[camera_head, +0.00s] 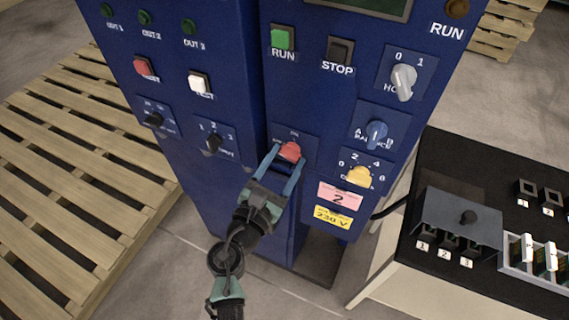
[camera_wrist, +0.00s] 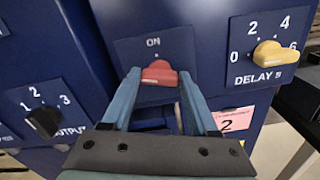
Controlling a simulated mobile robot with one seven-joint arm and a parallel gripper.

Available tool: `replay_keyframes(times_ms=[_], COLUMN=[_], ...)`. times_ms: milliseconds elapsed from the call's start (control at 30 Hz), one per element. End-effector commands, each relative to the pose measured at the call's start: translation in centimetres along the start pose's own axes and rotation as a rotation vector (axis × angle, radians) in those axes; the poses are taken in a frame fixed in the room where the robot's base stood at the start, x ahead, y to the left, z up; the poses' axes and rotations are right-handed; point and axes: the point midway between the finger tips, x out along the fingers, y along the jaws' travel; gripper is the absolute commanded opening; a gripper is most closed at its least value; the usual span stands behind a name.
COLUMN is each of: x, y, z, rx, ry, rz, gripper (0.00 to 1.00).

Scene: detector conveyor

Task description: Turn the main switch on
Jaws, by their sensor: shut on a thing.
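The main switch is a red knob (camera_head: 290,151) on a blue plate on the cabinet front, with an "ON" label above it. In the wrist view the red knob (camera_wrist: 159,73) sits between my fingertips, its wide side running across the picture. My gripper (camera_head: 288,156) has one finger on each side of the knob and is shut on it; the fingers (camera_wrist: 159,79) also show in the wrist view. The part of the plate below the knob is partly hidden by my gripper. I cannot tell clearly which mark the knob points to.
A yellow delay knob (camera_head: 360,176), a blue balance knob (camera_head: 376,134) and a grey knob (camera_head: 403,82) are to the right. A black output knob (camera_head: 214,142) is to the left. A bench (camera_head: 400,275) with sockets stands at right, pallets (camera_head: 80,180) at left.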

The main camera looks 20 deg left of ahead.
Motion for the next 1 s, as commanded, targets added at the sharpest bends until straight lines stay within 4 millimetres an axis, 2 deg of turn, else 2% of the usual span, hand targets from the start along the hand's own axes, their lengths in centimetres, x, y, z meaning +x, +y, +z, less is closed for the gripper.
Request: replay_keyframes(times_ms=[1000], x=[-0.02], y=[-0.46], z=[-0.57], rx=[0.961], ry=[0.000], rz=[0.000], gripper=[0.04])
